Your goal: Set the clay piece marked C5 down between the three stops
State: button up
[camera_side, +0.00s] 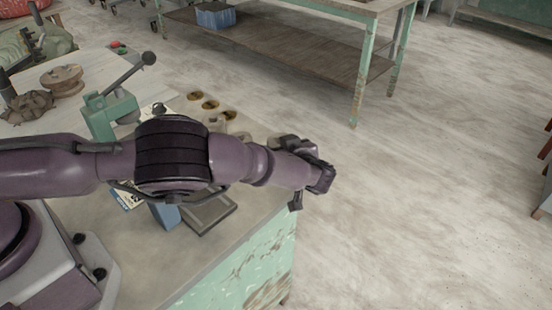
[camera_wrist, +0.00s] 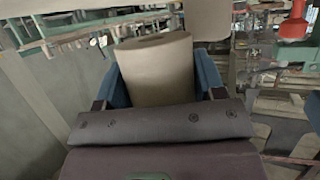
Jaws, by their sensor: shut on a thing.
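My gripper (camera_wrist: 161,68) has a blue finger on each side of a pale beige clay piece (camera_wrist: 158,72) and is shut on it. The piece looks like a short cylinder with a rounded top edge. No C5 mark can be read on it. In the side view my arm reaches across the bench to its right edge, and the held piece cannot be made out there. Another pale beige piece (camera_wrist: 209,18) shows at the top of the wrist view. I cannot pick out the three stops in either view.
The bench (camera_side: 245,243) has a shallow grey tray (camera_side: 211,213) near its front, partly behind my arm. A green lever press (camera_side: 112,112) stands at the left. Several amber discs (camera_side: 210,104) lie behind my arm. Open floor (camera_side: 430,190) is to the right.

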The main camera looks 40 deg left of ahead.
jog(key=shift+f, duration=1.8)
jog(key=shift+f, duration=0.2)
jog(key=o, duration=1.1)
jog(key=shift+r, duration=0.1)
